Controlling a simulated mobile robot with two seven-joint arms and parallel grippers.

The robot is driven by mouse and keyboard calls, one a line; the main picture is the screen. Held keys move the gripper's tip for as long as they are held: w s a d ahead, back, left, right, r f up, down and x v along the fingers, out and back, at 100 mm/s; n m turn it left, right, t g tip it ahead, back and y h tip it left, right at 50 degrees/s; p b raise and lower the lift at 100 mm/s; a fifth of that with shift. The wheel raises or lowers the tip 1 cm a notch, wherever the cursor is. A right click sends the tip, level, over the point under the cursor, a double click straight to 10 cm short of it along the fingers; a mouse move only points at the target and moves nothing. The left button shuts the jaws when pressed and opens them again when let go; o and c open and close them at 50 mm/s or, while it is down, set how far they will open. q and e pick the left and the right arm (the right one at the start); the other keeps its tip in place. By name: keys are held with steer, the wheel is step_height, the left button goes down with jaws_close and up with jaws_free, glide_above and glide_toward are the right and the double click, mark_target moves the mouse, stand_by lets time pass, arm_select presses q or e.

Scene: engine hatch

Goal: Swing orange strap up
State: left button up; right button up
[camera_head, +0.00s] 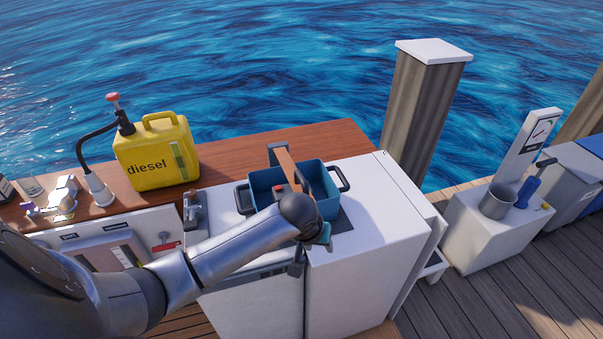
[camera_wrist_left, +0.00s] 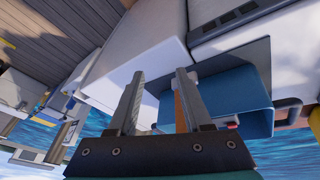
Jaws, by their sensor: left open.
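The orange strap (camera_head: 289,172) rises at a slant from the blue battery-like box (camera_head: 258,183) up to a dark bracket at its back edge. My left gripper (camera_head: 323,236) is at the front right corner of the box, its fingers mostly hidden by my wrist in the head view. In the left wrist view the gripper (camera_wrist_left: 160,76) is open, with its two fingers apart. A narrow orange piece (camera_wrist_left: 180,110), probably the strap, shows beside the right finger, and the blue box (camera_wrist_left: 235,90) lies behind it. I cannot tell whether the finger touches the strap. My right gripper is not in view.
The box has black handles and stands on a white counter (camera_head: 375,190).

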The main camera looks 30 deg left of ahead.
arm_select(q)
steer(key=w+a+r+n+p, duration=0.1)
steer(key=w+a+r, duration=0.1)
steer(key=r, duration=0.4)
steer(key=w+a+r+n, duration=0.1)
steer(key=w+r+n, duration=0.1)
steer(key=r, duration=0.3)
steer(key=n+y+p, duration=0.1)
steer(key=n+y, duration=0.1)
steer(key=n, duration=0.2)
glide_toward(300, 177)
steer(key=b+x, duration=0.1)
steer(key=x, duration=0.7)
steer(key=shift+w+f+b, duration=0.15)
steer(key=shift+f+b, duration=0.1)
steer(key=shift+b, duration=0.05)
steer(key=shift+c, duration=0.3)
jaws_close()
